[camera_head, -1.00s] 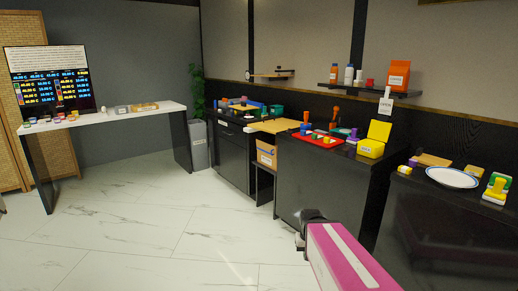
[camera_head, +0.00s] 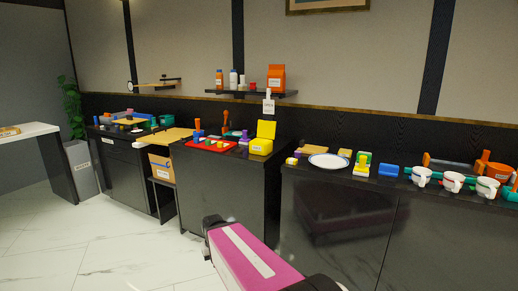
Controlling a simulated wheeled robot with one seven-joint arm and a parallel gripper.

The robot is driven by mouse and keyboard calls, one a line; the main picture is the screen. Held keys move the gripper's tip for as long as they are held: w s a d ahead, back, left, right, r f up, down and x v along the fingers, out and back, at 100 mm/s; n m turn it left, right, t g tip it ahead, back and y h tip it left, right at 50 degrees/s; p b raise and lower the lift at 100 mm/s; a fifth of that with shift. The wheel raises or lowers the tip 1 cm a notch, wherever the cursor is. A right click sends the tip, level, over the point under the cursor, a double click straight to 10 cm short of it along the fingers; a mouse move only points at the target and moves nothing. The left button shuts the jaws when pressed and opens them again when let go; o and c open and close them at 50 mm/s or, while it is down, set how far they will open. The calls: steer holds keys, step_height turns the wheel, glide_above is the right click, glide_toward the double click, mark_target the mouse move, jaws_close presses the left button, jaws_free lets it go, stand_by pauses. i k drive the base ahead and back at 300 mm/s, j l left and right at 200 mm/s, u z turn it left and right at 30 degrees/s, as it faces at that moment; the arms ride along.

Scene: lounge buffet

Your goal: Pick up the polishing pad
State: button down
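I cannot tell for sure which item is the polishing pad; the small things on the counters are too small to identify. On the right counter (camera_head: 330,215), a yellow and green block-like item (camera_head: 362,165) stands beside a blue block-like item (camera_head: 388,171). A tan flat piece (camera_head: 310,149) lies behind the white plate (camera_head: 328,160). My pink arm link (camera_head: 255,262) shows low in the middle of the picture, in front of the counters. My gripper's fingers cannot be seen.
White cups (camera_head: 453,181) and an orange pot (camera_head: 497,172) stand at the right. A red tray (camera_head: 211,146) and a yellow open box (camera_head: 262,146) are on the middle counter. A wall shelf (camera_head: 250,94) holds bottles. The floor (camera_head: 110,235) at left is clear.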

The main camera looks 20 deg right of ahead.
mark_target(244, 141)
steer(key=i+j+z, duration=0.15)
steer(key=i+j, duration=0.25)
steer(key=i+j+z, duration=0.1)
steer(key=i+j, duration=0.25)
steer(key=j, duration=0.25)
